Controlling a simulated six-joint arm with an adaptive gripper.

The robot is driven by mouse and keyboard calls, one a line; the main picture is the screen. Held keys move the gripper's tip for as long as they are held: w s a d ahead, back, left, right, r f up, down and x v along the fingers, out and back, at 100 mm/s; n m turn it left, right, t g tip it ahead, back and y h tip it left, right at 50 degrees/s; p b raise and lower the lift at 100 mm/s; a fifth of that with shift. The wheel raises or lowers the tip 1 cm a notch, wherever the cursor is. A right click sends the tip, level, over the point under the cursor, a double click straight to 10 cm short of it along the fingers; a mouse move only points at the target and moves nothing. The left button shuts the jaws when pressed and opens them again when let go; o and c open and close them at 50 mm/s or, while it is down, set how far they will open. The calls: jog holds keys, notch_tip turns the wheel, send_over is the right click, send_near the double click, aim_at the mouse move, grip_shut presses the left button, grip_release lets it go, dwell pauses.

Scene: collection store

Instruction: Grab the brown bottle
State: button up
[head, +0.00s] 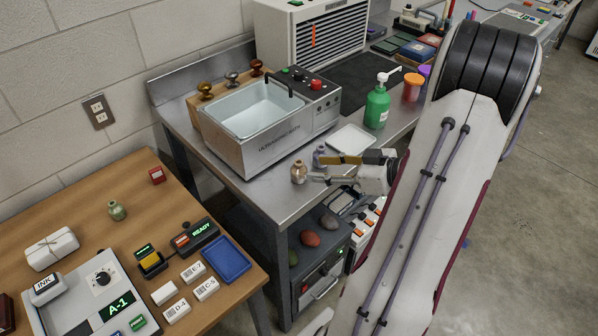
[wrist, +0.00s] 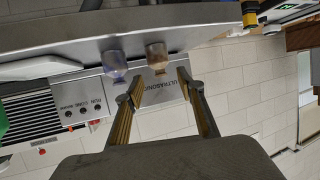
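The brown bottle (head: 299,173) is small and stands upright near the front edge of the steel bench (head: 262,190). A small blue-grey bottle (head: 319,156) stands close by, to its right and behind. In the wrist view, which looks upside down, the brown bottle (wrist: 157,58) is just beyond the fingertips, roughly in line with the gap between them. The blue-grey bottle (wrist: 115,66) is left of it there. My gripper (head: 318,169) reaches in from the right, open and empty; its two fingers (wrist: 159,80) are apart. Contact with either bottle cannot be told.
The ultrasonic bath (head: 270,150) stands behind the bottles. A white tray (head: 352,140) and a green pump bottle (head: 377,107) are farther back on the bench. A wooden table (head: 80,215) at left holds a small greenish bottle (head: 117,210), a blue tray (head: 227,260) and several labelled boxes.

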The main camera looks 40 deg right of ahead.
aim_at(303, 169)
jog(key=shift+x, duration=1.3)
jog(key=shift+f+x, duration=0.2)
jog(key=shift+x, duration=1.1)
jog(key=shift+f+x, duration=0.15)
jog(key=shift+x, duration=1.15)
jog(key=shift+s+d, duration=0.1)
jog(key=c, duration=1)
